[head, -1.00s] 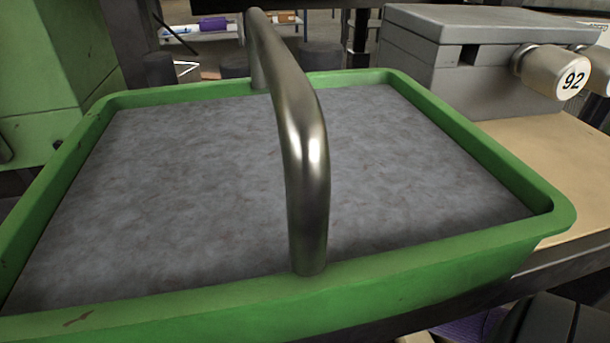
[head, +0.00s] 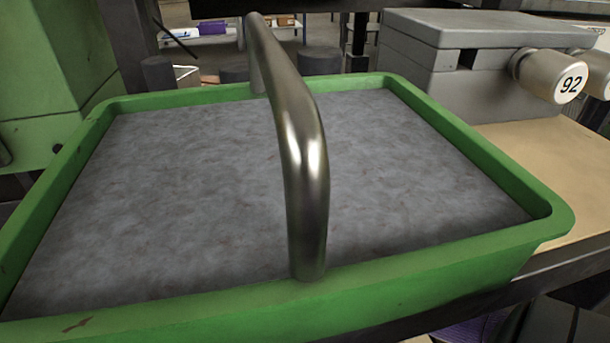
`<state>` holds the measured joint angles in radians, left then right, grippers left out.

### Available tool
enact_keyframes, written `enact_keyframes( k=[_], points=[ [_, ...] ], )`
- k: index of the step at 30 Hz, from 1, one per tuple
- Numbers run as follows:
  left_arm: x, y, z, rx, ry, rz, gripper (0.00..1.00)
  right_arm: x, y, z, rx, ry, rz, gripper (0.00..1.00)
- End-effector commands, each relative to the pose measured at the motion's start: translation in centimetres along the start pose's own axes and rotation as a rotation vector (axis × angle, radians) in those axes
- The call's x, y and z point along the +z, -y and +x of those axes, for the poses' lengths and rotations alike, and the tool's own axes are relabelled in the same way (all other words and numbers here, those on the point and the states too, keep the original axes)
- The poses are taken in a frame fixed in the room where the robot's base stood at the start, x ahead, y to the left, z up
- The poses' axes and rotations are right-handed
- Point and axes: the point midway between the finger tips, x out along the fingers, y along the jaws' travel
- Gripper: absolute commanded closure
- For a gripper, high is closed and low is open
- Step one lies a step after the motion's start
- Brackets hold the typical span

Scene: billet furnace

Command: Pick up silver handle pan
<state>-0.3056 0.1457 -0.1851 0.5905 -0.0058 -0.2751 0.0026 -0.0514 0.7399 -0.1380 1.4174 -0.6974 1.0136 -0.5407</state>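A large green pan (head: 420,270) with a grey, mottled inner floor fills most of the head view. A thick silver handle (head: 305,165) arches over it from the near rim to the far rim. The pan sits level, close in front of me; its near left corner runs out of the picture. Neither of my grippers shows, and nothing is seen touching the handle.
A grey metal box (head: 450,60) with a round knob marked 92 (head: 552,75) stands behind the pan on the right, on a tan surface (head: 575,165). A green machine body (head: 50,75) stands at the left. Dark cylinders (head: 320,61) are behind the far rim.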

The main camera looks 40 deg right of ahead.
Motion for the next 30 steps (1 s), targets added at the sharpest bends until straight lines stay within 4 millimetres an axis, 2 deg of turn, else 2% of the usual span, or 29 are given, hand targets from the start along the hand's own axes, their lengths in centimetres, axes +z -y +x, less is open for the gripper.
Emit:
enact_keyframes(
  k=[18,25,30],
  points=[
    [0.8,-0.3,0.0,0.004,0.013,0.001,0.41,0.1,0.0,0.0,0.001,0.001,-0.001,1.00],
    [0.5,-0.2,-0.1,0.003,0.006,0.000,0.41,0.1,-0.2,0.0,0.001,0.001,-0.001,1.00],
    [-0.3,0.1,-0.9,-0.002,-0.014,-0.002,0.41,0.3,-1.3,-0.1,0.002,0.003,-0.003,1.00]
  ],
)
